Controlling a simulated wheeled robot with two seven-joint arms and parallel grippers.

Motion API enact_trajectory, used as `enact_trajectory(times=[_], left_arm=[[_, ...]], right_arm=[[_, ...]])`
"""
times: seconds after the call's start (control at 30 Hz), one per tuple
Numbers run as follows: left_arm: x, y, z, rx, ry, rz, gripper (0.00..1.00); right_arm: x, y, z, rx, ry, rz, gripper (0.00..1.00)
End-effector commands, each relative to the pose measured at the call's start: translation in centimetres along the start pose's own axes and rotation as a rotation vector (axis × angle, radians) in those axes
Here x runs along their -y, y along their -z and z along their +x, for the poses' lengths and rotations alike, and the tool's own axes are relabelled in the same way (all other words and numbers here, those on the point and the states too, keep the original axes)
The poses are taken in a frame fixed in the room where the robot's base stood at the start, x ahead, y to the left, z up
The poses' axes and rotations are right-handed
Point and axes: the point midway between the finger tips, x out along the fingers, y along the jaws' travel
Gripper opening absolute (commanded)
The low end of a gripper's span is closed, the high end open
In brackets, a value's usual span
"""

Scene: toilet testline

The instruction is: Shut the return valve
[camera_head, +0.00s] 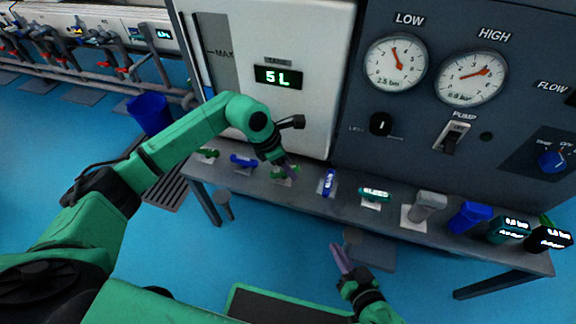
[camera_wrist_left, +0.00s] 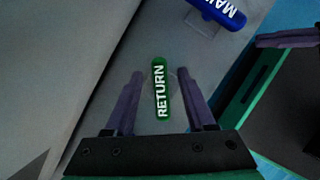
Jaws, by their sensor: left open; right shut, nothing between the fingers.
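The return valve's green handle (camera_wrist_left: 160,92) carries the word RETURN in the left wrist view. It lies lengthwise between the two purple fingers of my left gripper (camera_wrist_left: 159,76), which is open, with a gap on each side. In the head view the left gripper (camera_head: 288,168) is over the bench at the green handle (camera_head: 279,174), which it partly hides. My right gripper (camera_head: 341,261) is shut and empty, low in front of the bench, away from the valve.
A blue handle (camera_head: 243,161) with partly cut-off lettering sits left of the return valve. A blue-and-white part (camera_head: 328,183) and a teal display part (camera_head: 375,194) stand to the right on the bench (camera_head: 310,200). The tank (camera_head: 300,110) rises close behind. A blue bucket (camera_head: 150,114) stands on the floor.

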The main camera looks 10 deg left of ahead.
Motion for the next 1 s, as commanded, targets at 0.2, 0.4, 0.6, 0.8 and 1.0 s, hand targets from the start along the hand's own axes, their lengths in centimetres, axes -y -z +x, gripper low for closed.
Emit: enact_trajectory(times=[0.2,0.4,0.6,0.8,1.0], left_arm=[[0.00,-0.01,-0.06,0.000,0.000,0.000,0.01],[0.00,-0.01,-0.08,0.000,0.001,0.001,0.00],[0.00,-0.01,-0.07,0.000,0.014,0.033,0.00],[0.06,0.01,-0.04,0.001,0.051,0.123,0.00],[0.16,0.02,-0.04,0.001,0.107,0.261,0.00]], right_arm=[[-0.01,0.01,0.00,0.001,0.000,0.000,0.00],[-0.02,-0.01,0.00,0.001,-0.001,-0.001,0.00],[-0.08,-0.11,0.06,0.001,-0.001,-0.001,0.00],[-0.19,-0.24,0.21,-0.010,0.000,0.001,0.00],[-0.38,-0.80,0.43,-0.014,0.000,0.003,0.00]])
